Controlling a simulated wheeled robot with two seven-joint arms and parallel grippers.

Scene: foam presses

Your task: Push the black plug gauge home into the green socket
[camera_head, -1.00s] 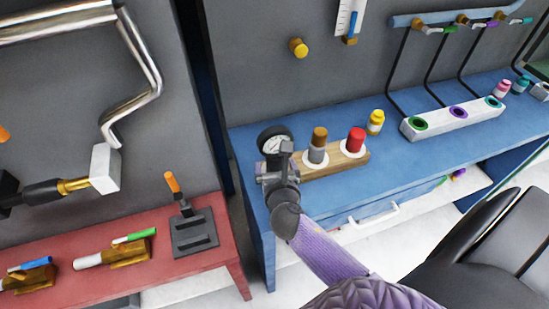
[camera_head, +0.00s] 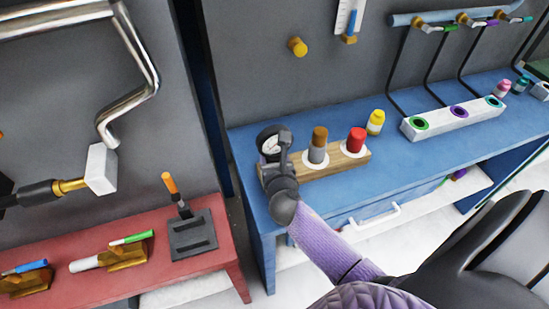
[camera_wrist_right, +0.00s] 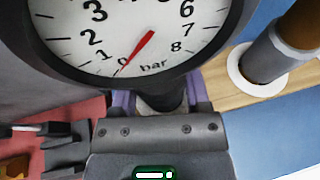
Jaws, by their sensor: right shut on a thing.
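The black-rimmed plug gauge (camera_head: 270,144) has a white dial and stands at the left end of the wooden block. In the right wrist view its dial (camera_wrist_right: 150,35) fills the top, with the red needle near 0. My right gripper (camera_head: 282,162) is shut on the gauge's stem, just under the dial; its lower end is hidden. The green socket (camera_head: 418,124) is the left ring on the white block (camera_head: 455,122), well to the right of the gauge, and looks empty. My left gripper is not in view.
The wooden block (camera_head: 335,165) also holds a brown-topped plug (camera_head: 319,146) and a red plug (camera_head: 356,140). A yellow bottle (camera_head: 375,122) stands behind. Blue table (camera_head: 400,165) lies bare before the white block. Bent black rods (camera_head: 432,80) rise behind it.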

